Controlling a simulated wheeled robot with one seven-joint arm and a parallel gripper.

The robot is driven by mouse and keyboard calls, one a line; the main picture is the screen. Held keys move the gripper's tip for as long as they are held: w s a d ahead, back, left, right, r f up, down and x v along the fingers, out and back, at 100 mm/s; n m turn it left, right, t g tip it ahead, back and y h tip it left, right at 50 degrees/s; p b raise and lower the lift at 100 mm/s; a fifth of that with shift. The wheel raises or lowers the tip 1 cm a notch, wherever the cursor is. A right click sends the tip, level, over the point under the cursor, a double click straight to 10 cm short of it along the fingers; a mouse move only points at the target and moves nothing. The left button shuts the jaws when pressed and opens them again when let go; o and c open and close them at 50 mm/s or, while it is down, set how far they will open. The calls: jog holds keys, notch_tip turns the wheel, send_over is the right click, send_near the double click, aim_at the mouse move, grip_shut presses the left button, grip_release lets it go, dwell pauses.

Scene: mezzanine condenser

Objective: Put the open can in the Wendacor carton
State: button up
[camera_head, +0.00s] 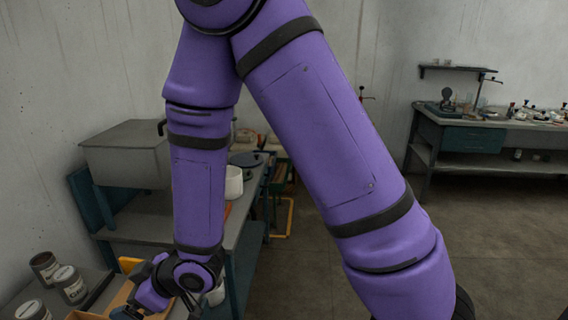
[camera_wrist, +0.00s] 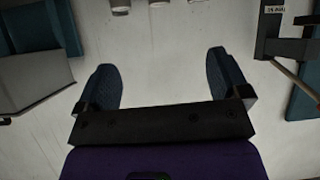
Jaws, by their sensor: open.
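In the head view my gripper (camera_head: 128,311) is low at the left, partly cut by the bottom edge. In the wrist view my gripper (camera_wrist: 161,68) has its two fingers wide apart with nothing between them. Several cans stand at the lower left; the dark-topped one at the back (camera_head: 44,265) looks open, the labelled one beside it (camera_head: 70,285) has a pale top. A tan carton (camera_head: 118,298) lies beside my gripper, mostly hidden by it and the arm; no Wendacor name is readable. Can-like shapes (camera_wrist: 120,6) show at the wrist view's top edge.
A large grey metal box (camera_head: 125,155) stands on the bench (camera_head: 150,222) behind the arm. A white container (camera_head: 233,183) is on the bench's right. A far workbench (camera_head: 480,140) holds small items. The floor (camera_head: 480,240) at right is clear.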

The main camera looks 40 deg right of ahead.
jog(key=d+r+m+h, duration=0.6)
jog(key=d+r+h, duration=0.1)
jog(key=d+r, duration=1.1)
jog(key=s+d+r+m+g+h, duration=0.1)
jog(key=s+d+r, duration=0.3)
jog(key=s, duration=0.5)
jog(key=s+d+r+m+g+h, duration=0.1)
jog(key=s+d+r+m, duration=0.3)
jog(key=s+d, duration=0.4)
jog(key=shift+s+d+r, duration=0.35)
jog(key=shift+s+r, duration=0.3)
